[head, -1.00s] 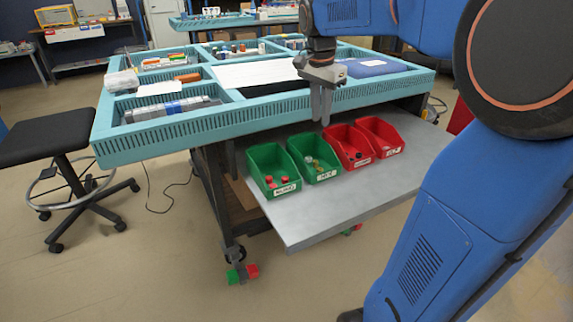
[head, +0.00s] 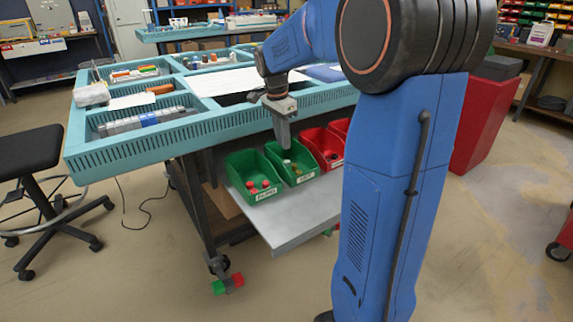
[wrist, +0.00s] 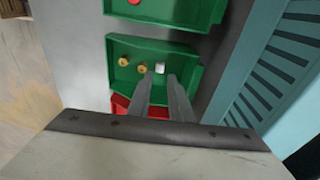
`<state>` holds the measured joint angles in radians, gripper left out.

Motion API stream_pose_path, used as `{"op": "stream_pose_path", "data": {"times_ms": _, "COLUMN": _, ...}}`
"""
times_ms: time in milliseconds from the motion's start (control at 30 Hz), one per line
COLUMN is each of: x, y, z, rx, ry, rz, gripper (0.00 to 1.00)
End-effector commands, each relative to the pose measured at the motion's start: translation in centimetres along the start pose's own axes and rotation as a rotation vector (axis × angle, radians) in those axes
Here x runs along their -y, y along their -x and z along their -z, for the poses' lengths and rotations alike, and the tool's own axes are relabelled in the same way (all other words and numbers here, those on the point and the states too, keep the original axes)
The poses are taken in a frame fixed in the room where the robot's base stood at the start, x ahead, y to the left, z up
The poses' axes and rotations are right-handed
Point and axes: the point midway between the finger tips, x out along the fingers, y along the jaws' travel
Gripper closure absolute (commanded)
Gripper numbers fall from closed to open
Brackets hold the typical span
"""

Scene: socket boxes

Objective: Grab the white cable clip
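The white cable clip (wrist: 160,67) is a small white piece in the second green bin (wrist: 192,55) in the wrist view. Two brass-coloured pieces (wrist: 124,62) lie to its left in the same bin. My gripper (wrist: 161,77) is open and empty, its two fingers apart and pointing toward the clip. In the head view, my gripper (head: 284,146) points down above the back of the second green bin (head: 303,180). How far the fingertips are above the clip is hard to tell.
Another green bin (head: 257,196) with red pieces stands to the left, and red bins (head: 337,161) stand to the right. All sit on a grey shelf (head: 290,228). The teal tabletop edge (head: 220,132) overhangs close behind the bins.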

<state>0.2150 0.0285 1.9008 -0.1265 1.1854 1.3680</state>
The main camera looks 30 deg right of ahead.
Motion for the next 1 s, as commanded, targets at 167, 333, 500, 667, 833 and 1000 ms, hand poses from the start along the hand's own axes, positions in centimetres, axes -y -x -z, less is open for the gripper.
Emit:
{"op": "stream_pose_path", "data": {"times_ms": 167, "x": -0.1, "y": -2.0, "z": 0.0, "rx": 0.0, "ry": 0.0, "rz": -0.001, "gripper": 0.81}}
{"op": "stream_pose_path", "data": {"times_ms": 333, "x": 0.0, "y": -2.9, "z": 0.1, "rx": 0.0, "ry": 0.0, "rz": 0.0, "gripper": 0.81}}
{"op": "stream_pose_path", "data": {"times_ms": 500, "x": 0.0, "y": -5.0, "z": 0.2, "rx": 0.001, "ry": 0.0, "rz": -0.003, "gripper": 0.81}}
{"op": "stream_pose_path", "data": {"times_ms": 667, "x": 0.0, "y": -6.9, "z": 0.3, "rx": 0.001, "ry": 0.0, "rz": -0.002, "gripper": 0.81}}
{"op": "stream_pose_path", "data": {"times_ms": 833, "x": 0.0, "y": -7.7, "z": 0.3, "rx": 0.0, "ry": 0.0, "rz": 0.0, "gripper": 0.81}}
{"op": "stream_pose_path", "data": {"times_ms": 1000, "x": 0.1, "y": -7.7, "z": 0.3, "rx": 0.0, "ry": 0.0, "rz": 0.0, "gripper": 0.81}}
